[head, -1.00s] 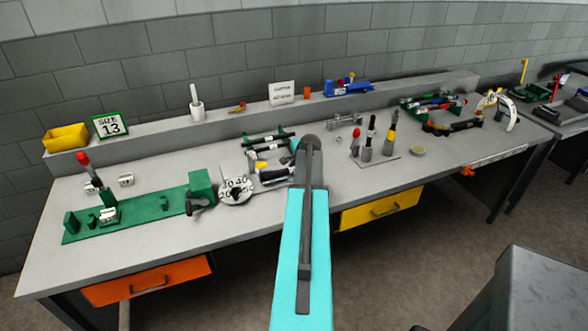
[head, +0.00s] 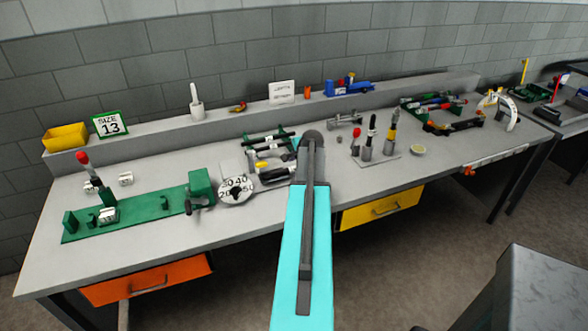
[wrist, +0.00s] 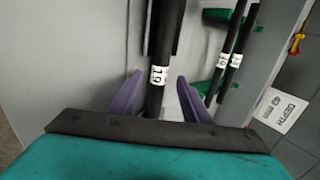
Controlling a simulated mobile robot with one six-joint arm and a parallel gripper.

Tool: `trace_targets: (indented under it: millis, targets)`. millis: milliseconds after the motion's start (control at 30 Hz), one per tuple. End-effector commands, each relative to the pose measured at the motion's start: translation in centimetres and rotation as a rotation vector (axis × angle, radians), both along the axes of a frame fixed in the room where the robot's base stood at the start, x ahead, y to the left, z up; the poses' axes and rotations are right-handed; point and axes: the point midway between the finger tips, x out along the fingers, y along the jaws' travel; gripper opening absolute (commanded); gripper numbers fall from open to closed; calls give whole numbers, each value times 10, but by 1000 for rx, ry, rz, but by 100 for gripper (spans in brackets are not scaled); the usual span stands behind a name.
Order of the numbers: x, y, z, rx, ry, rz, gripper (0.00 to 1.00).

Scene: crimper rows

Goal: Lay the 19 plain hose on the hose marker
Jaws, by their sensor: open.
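The 19 plain hose (wrist: 159,75) is a black hose with a white label reading 19, seen in the wrist view. My gripper (wrist: 160,90) is open, with one purple finger on each side of this hose. The fingers look apart from it; its lower end is hidden behind my wrist. Two other black hoses (wrist: 226,62) with white labels lie to the right on green supports (wrist: 217,15). In the head view, black hoses lie on a green rack (head: 250,140) left of my arm, whose links hide part of that area. I cannot tell which item is the hose marker.
A round numbered dial (head: 236,191) and a long green fixture (head: 150,206) stand on the bench to the left. A tool stand (head: 376,155) is to the right. A back ledge holds a yellow bin (head: 66,137) and signs.

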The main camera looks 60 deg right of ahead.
Motion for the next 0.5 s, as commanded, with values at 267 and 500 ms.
trace_targets:
  millis: [267,500]
  targets:
    - [-17,13,28,-2,-1,-1,44]
    - [-31,23,53,-3,-1,-1,44]
